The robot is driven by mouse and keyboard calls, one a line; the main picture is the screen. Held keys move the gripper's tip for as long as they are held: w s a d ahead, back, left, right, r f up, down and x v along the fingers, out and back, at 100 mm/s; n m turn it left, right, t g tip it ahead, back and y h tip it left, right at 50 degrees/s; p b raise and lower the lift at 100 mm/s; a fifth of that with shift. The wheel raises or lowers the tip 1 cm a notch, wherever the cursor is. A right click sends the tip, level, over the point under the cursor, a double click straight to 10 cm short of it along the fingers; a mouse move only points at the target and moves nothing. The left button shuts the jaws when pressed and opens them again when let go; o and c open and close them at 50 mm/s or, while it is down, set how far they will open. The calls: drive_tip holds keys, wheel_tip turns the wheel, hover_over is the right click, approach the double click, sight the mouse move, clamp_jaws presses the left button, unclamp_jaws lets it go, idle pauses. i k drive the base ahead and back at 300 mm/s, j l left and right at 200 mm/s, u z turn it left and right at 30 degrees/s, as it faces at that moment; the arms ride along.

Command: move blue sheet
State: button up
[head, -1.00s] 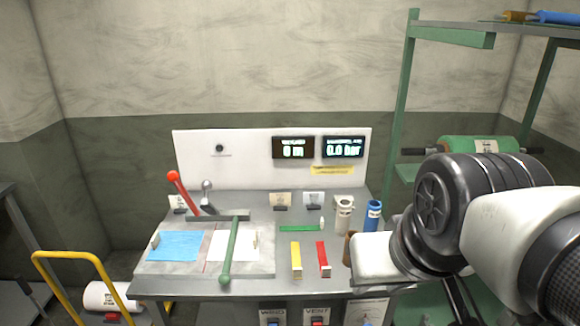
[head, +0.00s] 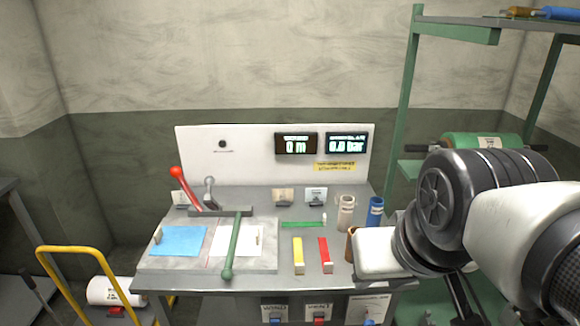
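The blue sheet (head: 179,241) lies flat on the left part of a grey plate (head: 165,263) on the bench. A white sheet (head: 232,241) lies to its right on the same plate. A small peg-like piece stands at the blue sheet's upper left corner. My arm comes in from the right edge of the head view, over the bench's right end, well apart from the blue sheet. My gripper's fingers cannot be made out in this view.
A red-knobbed lever (head: 180,178) and a green bar (head: 233,248) stand over the plate. Yellow (head: 298,256) and red (head: 325,255) strips, a beige cup (head: 345,213) and a blue cup (head: 375,211) are to the right. A yellow rail (head: 75,250) stands left of the bench.

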sight(179, 241)
drive_tip(key=i+j, duration=0.2)
drive_tip(key=i+j+z, duration=0.15)
drive_tip(key=j, duration=0.95)
drive_tip(key=i+j+z, duration=0.1)
drive_tip(key=j, duration=1.05)
drive_tip(key=i+j+z, duration=0.15)
drive_tip(key=j, duration=1)
